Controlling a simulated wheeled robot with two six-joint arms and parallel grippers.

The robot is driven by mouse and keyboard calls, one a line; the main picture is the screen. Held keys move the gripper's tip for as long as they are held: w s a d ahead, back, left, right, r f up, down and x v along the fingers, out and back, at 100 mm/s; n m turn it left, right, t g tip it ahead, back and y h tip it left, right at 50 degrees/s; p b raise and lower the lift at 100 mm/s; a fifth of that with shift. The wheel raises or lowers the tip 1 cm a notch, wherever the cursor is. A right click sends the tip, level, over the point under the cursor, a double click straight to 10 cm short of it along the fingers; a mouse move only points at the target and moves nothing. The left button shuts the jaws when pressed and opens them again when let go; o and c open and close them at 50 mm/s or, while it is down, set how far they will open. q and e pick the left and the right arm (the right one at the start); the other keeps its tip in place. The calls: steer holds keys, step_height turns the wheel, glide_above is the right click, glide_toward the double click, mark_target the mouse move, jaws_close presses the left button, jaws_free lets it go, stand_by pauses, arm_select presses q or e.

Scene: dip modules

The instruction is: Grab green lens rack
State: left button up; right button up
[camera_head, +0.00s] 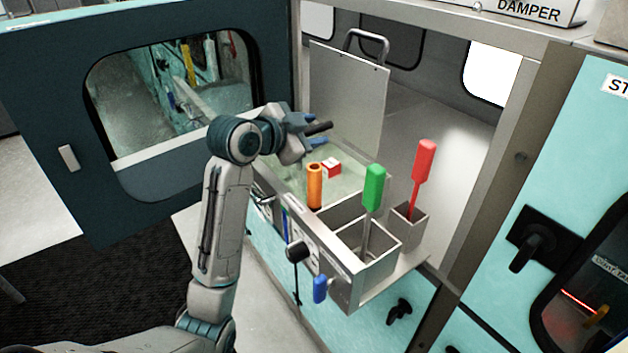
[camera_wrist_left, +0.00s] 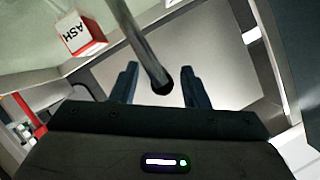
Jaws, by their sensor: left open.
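The lens rack with the green handle (camera_head: 374,188) stands upright in the front metal compartment (camera_head: 345,262), its thin metal stem going down into it. My left gripper (camera_head: 316,135) is above the tank, up and to the left of the green handle and apart from it. In the left wrist view its two dark fingers (camera_wrist_left: 160,88) are spread. A grey rod (camera_wrist_left: 145,45) with a dark end shows between them; I cannot tell whether it touches them. The green handle cannot be made out in the wrist view. My right gripper is not in view.
An orange handle (camera_head: 315,188) stands left of the green one, and a red handle (camera_head: 424,163) stands in a small metal box (camera_head: 408,228) to the right. A red-and-white box (camera_head: 331,168) lies behind. A raised metal lid (camera_head: 348,100) stands at the back.

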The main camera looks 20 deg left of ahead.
arm_select(q)
steer(key=shift+x, duration=0.85)
steer(key=c, duration=0.9)
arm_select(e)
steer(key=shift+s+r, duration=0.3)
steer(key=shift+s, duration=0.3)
arm_select(q)
steer(key=shift+r, duration=0.1)
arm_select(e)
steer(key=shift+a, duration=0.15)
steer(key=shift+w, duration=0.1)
